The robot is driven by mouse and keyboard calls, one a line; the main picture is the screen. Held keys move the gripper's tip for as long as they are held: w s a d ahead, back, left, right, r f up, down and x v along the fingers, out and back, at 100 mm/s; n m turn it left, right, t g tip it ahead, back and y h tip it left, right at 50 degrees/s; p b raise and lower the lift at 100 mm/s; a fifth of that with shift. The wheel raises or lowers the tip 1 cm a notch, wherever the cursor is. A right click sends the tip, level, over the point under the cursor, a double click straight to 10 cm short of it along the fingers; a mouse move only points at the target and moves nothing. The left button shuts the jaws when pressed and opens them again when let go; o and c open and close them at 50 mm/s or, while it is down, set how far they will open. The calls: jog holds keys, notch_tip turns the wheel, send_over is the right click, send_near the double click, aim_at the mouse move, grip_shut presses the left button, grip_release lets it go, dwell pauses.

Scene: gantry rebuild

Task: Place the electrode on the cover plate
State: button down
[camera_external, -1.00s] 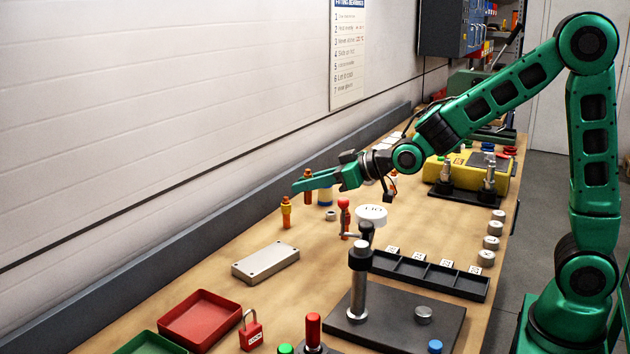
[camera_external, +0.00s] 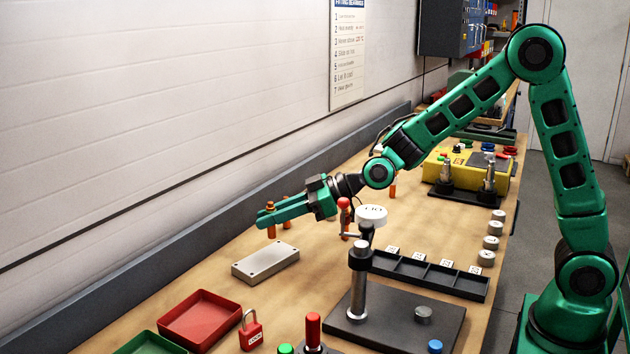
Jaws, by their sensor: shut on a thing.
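My gripper (camera_external: 266,216) has green fingers and is shut on an orange electrode (camera_external: 271,231) with a brass-coloured top. The electrode is upright, its top above the fingers and its lower end below them. The cover plate (camera_external: 265,262) is a flat grey block with small holes near its corners, lying on the bench. The held electrode appears just behind and above the plate's far edge; its exact height cannot be told. A similar orange piece (camera_external: 286,225) stands on the bench to the right, partly hidden behind the fingers.
A red tray (camera_external: 200,318) and red padlock (camera_external: 251,331) are in front of the plate. A post fixture on a dark base (camera_external: 390,325) and a black compartment tray (camera_external: 430,275) stand to the right. A red-topped orange piece (camera_external: 344,220) stands near my wrist.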

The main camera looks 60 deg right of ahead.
aim_at(272, 238)
jog(key=shift+f, duration=1.7)
jog(key=shift+f, duration=0.1)
jog(key=c, duration=1.6)
grip_release()
jog(key=shift+o, duration=0.2)
jog(key=v, duration=1.2)
